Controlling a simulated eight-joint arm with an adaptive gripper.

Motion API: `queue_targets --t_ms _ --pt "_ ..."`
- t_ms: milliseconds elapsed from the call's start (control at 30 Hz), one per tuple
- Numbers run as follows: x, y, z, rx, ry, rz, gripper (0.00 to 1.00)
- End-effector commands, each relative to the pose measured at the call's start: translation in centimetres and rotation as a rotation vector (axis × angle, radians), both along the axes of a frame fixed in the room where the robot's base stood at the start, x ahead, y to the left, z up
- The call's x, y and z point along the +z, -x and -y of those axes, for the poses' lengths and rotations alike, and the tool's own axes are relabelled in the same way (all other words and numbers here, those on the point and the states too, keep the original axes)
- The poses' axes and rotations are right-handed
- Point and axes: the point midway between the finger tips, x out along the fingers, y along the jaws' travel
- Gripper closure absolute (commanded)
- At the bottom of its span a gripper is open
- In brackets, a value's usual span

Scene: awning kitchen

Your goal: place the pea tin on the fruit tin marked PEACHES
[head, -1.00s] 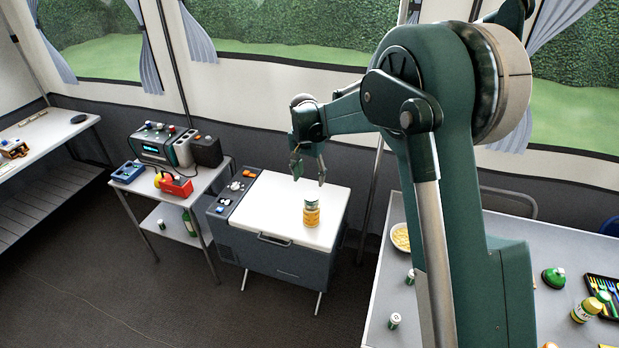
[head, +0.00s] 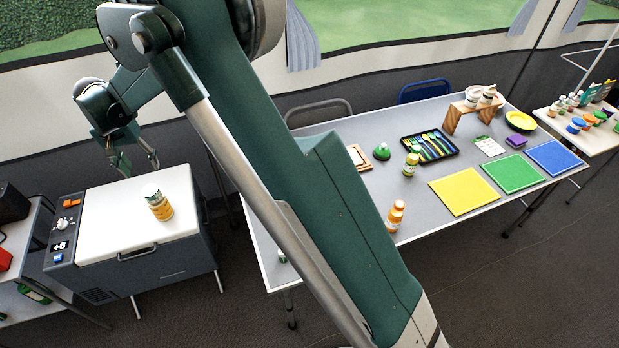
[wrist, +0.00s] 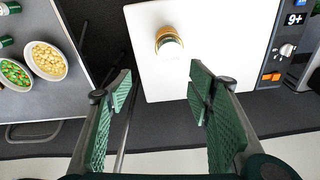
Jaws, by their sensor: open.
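A small tin with a pale lid and a green and white band, which looks like the pea tin (head: 151,191), stands on top of an orange-yellow tin (head: 162,211). The orange-yellow tin looks like the fruit tin, but its lettering is too small to read. The pair stands upright on the white lid of the cool box (head: 112,216). In the wrist view the stack (wrist: 168,41) shows from above, beyond the fingertips. My gripper (head: 140,168) is open and empty, behind and above the stack, apart from it. Its spread fingers also show in the wrist view (wrist: 160,85).
The long grey table (head: 330,198) to the right holds a cutlery tray (head: 430,146), bottles and yellow, green and blue mats. The wrist view shows two bowls of food (wrist: 47,60) on a table. The cool box lid is otherwise clear.

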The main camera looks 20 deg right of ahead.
Motion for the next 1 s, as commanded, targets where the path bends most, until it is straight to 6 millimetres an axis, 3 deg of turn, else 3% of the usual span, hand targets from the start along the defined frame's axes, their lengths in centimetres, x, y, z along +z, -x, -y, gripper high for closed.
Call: queue_targets --t_ms 567,1000 --pt "10.0 3.3 12.1 0.032 -0.035 0.075 0.49" --pt "15.7 8.1 21.0 0.058 -0.050 0.139 0.49"
